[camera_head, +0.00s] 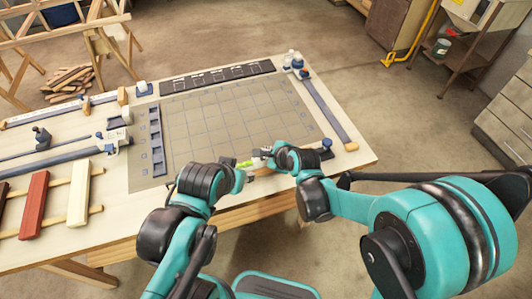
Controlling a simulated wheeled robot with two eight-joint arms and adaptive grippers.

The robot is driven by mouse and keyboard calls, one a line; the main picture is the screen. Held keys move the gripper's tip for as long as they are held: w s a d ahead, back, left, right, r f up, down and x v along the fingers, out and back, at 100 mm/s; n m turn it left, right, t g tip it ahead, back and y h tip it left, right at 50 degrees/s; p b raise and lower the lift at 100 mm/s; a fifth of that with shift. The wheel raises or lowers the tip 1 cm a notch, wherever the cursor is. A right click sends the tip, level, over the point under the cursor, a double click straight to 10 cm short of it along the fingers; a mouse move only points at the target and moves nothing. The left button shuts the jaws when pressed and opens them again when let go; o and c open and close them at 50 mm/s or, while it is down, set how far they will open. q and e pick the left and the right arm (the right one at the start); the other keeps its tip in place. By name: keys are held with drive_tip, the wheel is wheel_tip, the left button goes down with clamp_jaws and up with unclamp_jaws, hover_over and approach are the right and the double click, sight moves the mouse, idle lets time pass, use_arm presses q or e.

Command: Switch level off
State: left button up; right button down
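A small yellow-green object (244,163), which looks like the level, is at the near edge of the gridded mat (220,125). It is partly hidden and too small for me to make out a switch or whether it is on. My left gripper (240,174) is at its left and near side, close to it or touching it. My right gripper (263,155) is at its right end, also very close. The fingers of both grippers are too small and covered by my arms to show whether they are open or shut.
The workbench (345,158) holds a dark slotted strip (217,77) at the back and a long bar clamp (325,110) on the right. More clamps (55,160) and red and cream laths (78,193) lie on the left. The mat's middle is clear.

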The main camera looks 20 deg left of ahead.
drive_tip(key=shift+f, duration=0.15)
idle(0.4)
drive_tip(key=shift+f+b, duration=0.35)
drive_tip(key=shift+b, duration=0.2)
drive_tip(key=shift+r, duration=0.1)
drive_tip(key=shift+r+p, duration=0.3)
drive_tip(key=shift+r, duration=0.05)
wheel_tip(320, 180, up, 6)
drive_tip(key=p, duration=0.4)
drive_tip(key=shift+r, duration=0.1)
idle(0.3)
